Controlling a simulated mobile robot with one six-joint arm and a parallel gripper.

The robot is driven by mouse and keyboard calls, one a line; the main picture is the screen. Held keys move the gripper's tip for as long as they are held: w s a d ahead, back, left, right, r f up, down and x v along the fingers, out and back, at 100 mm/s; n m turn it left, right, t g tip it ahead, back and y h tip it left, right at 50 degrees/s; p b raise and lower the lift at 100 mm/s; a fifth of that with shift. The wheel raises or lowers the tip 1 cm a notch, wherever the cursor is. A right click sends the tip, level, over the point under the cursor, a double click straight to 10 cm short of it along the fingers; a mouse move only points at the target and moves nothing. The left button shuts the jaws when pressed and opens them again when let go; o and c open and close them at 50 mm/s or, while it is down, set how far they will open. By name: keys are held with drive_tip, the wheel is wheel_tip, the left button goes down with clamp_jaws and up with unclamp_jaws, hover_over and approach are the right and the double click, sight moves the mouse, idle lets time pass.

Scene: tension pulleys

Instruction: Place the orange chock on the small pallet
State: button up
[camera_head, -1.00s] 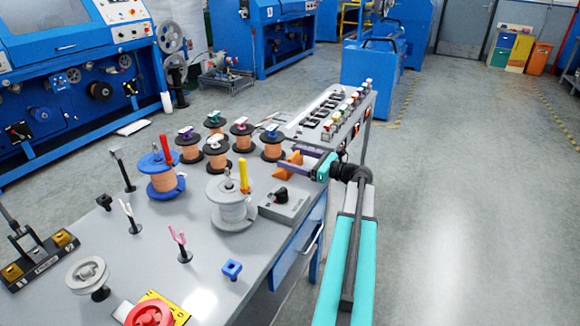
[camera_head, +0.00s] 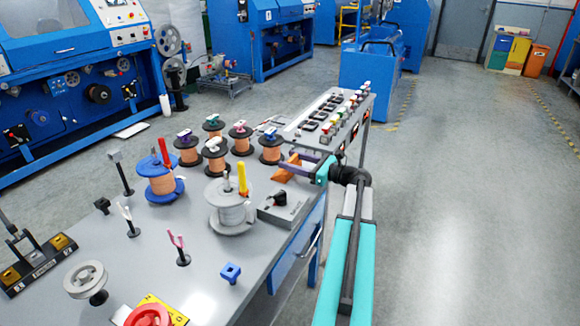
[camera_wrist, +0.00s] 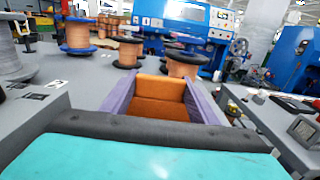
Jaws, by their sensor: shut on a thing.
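The orange chock (camera_head: 286,169) is at the far right part of the grey workbench, just beyond the grey box with a black knob. In the wrist view the chock (camera_wrist: 160,98) shows as an orange wedge between two purple fingers. My gripper (camera_head: 297,164) is shut on it, with a finger against each side; it also shows in the wrist view (camera_wrist: 157,92). The chock is low over or on the bench top; I cannot tell whether it touches. I cannot make out the small pallet for certain in either view.
Several copper spools (camera_head: 215,154) stand left of the chock. A grey spool (camera_head: 231,207) with a yellow handle and a grey knob box (camera_head: 286,207) stand nearer. A raised panel (camera_head: 325,115) with coloured parts lies behind. Bench top between the front posts is clear.

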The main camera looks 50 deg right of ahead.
drive_tip(key=shift+r, duration=0.1)
wheel_tip(320, 180, up, 18)
idle(0.8)
idle(0.7)
